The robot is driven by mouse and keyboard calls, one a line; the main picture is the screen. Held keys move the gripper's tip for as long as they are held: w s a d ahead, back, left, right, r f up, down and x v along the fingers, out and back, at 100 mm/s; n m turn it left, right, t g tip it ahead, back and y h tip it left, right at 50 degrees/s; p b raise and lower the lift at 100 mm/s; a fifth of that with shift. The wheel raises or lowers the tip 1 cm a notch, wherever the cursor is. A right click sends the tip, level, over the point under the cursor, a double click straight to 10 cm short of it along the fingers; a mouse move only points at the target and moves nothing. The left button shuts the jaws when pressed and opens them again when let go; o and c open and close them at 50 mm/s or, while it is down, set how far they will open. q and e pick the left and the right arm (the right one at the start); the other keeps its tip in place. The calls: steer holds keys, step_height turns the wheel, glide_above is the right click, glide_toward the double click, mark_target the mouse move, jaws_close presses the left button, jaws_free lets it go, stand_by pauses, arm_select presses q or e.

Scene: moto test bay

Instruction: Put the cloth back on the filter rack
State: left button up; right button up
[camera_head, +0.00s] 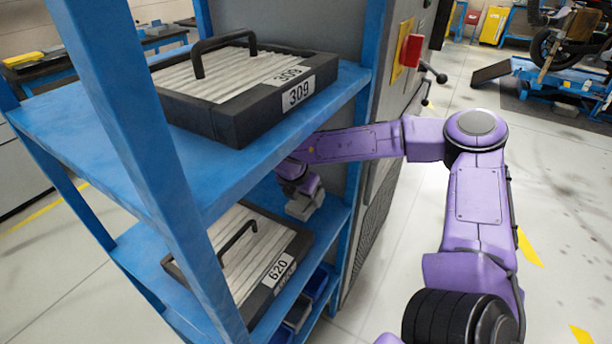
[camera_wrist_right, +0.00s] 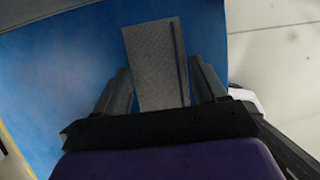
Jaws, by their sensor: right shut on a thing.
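The blue filter rack (camera_head: 130,110) stands at the left in the head view. My right arm reaches in between its shelves from the right, and my right gripper (camera_head: 301,204) is near the right end of the middle shelf. In the right wrist view, my right gripper (camera_wrist_right: 163,85) is shut on a grey cloth (camera_wrist_right: 155,55), which appears flat and folded between the two fingers. Blue shelf surface (camera_wrist_right: 60,75) lies behind the cloth; whether the cloth touches it I cannot tell. My left gripper is not in view.
A filter marked 309 (camera_head: 240,118) sits on the upper shelf, above my right forearm. A filter marked 620 (camera_head: 262,290) sits on the middle shelf, beside my gripper. Blue bins (camera_head: 316,283) stand below. A grey cabinet (camera_head: 385,150) with a red switch (camera_head: 411,51) adjoins the rack.

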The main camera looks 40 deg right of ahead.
mark_target(303, 201)
step_height(303, 201, down, 4)
steer(key=shift+r+p, duration=0.2)
steer(key=shift+p, duration=0.3)
steer(key=shift+d+f, duration=0.1)
steer(key=shift+f, duration=0.2)
steer(key=shift+c, duration=0.4)
steer(key=o, duration=1)
steer(key=shift+f, duration=0.1)
steer(key=shift+w, duration=0.1)
steer(key=b+v, duration=0.1)
steer(key=v, duration=0.6)
steer(key=shift+r, duration=0.3)
